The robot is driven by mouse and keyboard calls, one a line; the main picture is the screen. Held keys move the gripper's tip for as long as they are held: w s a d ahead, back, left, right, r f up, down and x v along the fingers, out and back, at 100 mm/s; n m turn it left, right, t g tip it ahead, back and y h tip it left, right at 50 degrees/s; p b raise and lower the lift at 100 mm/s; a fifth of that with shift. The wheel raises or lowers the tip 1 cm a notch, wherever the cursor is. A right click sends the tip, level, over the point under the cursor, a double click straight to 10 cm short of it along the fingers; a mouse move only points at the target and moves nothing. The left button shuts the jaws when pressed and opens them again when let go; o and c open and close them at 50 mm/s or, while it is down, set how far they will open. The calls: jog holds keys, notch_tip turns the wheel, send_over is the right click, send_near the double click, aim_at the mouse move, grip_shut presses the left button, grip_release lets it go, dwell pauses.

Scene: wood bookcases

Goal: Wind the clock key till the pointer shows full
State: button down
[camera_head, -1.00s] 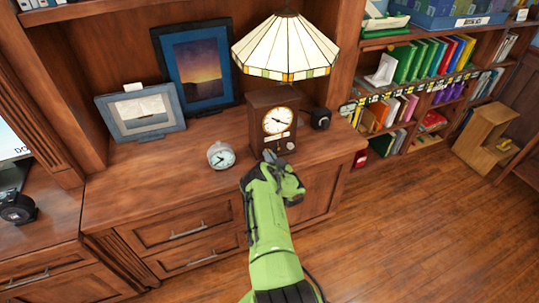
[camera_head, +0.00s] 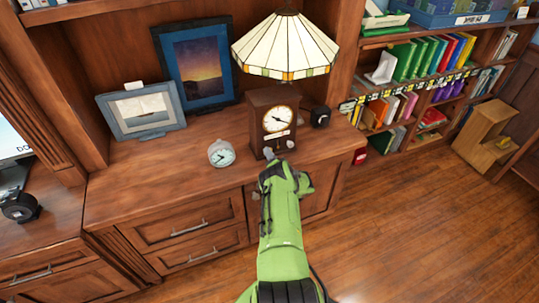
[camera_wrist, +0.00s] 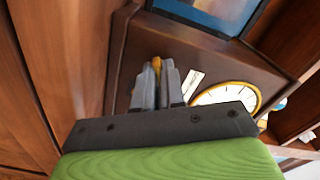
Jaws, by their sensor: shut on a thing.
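The dark wooden mantel clock (camera_head: 258,122) stands upright on the cabinet top, its round white dial (camera_head: 278,119) facing me. The dial also shows in the wrist view (camera_wrist: 232,95), with a pale strip (camera_wrist: 193,82) beside it. The strip's pointer is too small to read. My gripper (camera_wrist: 157,84) is at the lower front of the clock, its fingers shut on the brass-yellow key (camera_wrist: 156,64), of which only the tip shows between them. In the head view my gripper (camera_head: 268,155) covers the key.
A small round alarm clock (camera_head: 221,153) stands left of the clock. A black object (camera_head: 320,117) stands to its right. A stained-glass lamp shade (camera_head: 286,48) hangs above the clock. Two picture frames (camera_head: 143,108) stand at the back left. The cabinet top's front left is clear.

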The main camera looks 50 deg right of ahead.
jog(key=shift+f+m, duration=0.1)
jog(key=shift+m, duration=0.2)
dwell(0.4)
jog(key=c, duration=1.3)
grip_release()
jog(key=shift+o, duration=0.2)
jog(key=p+v, duration=0.8)
jog(key=v, duration=0.7)
jog(key=shift+s+a, duration=0.15)
jog(key=shift+s, duration=0.2)
